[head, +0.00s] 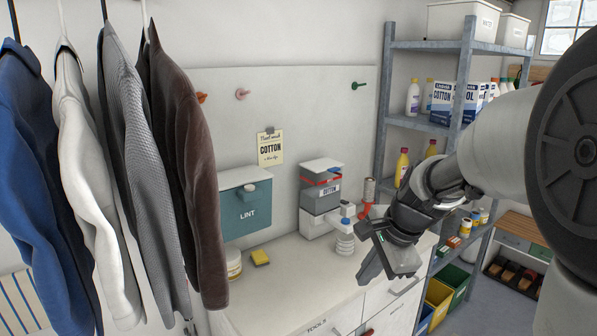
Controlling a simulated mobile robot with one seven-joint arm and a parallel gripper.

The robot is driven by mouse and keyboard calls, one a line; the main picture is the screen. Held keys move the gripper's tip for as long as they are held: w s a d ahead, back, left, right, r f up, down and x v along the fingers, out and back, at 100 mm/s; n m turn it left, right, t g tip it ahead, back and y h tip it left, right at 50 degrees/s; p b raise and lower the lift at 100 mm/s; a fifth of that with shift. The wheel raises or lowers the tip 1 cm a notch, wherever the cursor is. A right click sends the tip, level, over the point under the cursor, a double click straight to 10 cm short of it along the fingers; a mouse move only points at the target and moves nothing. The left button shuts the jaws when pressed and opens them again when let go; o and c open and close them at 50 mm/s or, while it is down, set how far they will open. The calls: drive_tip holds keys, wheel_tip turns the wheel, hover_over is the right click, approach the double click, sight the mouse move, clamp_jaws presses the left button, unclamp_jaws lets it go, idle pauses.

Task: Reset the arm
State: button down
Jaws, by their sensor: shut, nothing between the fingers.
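My arm reaches in from the right in the head view. My gripper (378,268) hangs over the right part of the white counter (290,287), pointing down and to the left. Its fingers are shut with nothing held between them. The gripper and wrist hide part of the counter's right end and the things behind it.
Several garments hang at left, a brown jacket (186,150) nearest. A teal lint box (247,208), yellow sponge (260,257), grey cotton dispenser (321,195) and white ribbed object (345,244) are by the counter. A metal shelf (378,110) stands behind my arm.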

drive_tip(key=s+r+n+p, duration=0.1)
drive_tip(key=s+r+n, duration=0.3)
drive_tip(key=s, duration=0.3)
drive_tip(key=s+r+n+t+h+p, duration=0.1)
drive_tip(key=s+r+n+p, duration=0.1)
drive_tip(key=s+r+n, duration=0.2)
drive_tip(key=s+r+n+h+p, duration=0.1)
drive_tip(key=s+r+n+p, duration=0.1)
drive_tip(key=s+r+n, duration=0.2)
drive_tip(key=s+n, duration=0.3)
drive_tip(key=s, duration=0.3)
drive_tip(key=shift+r, duration=0.2)
drive_tip(key=shift+a, duration=0.1)
